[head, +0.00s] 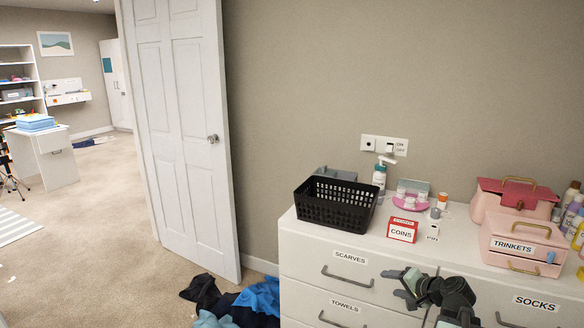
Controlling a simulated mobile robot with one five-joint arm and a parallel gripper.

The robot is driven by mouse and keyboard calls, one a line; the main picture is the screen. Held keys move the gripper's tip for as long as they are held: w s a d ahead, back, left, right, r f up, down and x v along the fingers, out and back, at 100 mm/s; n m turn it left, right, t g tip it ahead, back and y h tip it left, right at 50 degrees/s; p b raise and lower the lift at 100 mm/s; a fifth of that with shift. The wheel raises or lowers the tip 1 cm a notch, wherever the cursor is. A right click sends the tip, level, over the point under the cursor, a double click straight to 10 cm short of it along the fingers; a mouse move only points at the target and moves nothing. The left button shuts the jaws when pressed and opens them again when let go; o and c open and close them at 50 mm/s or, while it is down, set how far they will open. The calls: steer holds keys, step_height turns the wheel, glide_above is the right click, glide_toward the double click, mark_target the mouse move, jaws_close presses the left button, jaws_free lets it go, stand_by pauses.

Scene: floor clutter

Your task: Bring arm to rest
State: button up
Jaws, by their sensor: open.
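My gripper (398,284) shows at the lower middle right of the head view, in front of the white dresser (305,238). Its jaws point left and are open, with nothing seen between them. My dark arm rises from the bottom edge of the picture and hides parts of the drawer fronts. I cannot tell how far the jaws are from the drawers.
The dresser top holds a black basket (338,205), a red coins box (402,230), a pink trinkets box (522,243) and several bottles. Dark and blue clothes (240,300) lie on the floor at its left. A white door (183,130) stands open; carpet beyond is mostly clear.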

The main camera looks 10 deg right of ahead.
steer(key=s+a+f+n+g+h, duration=0.1)
steer(key=s+a+f+n+g, duration=0.25)
steer(key=a, duration=0.65)
steer(key=s+a+f+n+g+h, duration=0.15)
steer(key=a+f+n+g, duration=0.25)
steer(key=a, duration=0.5)
steer(key=s+a+f+n+g, duration=0.3)
steer(key=s+a+g, duration=0.1)
steer(key=a, duration=0.6)
step_height(320, 180, up, 22)
steer(key=p, duration=2.1)
steer(key=shift+w+f+p, duration=0.2)
steer(key=shift+p, duration=0.2)
steer(key=shift+t, duration=0.25)
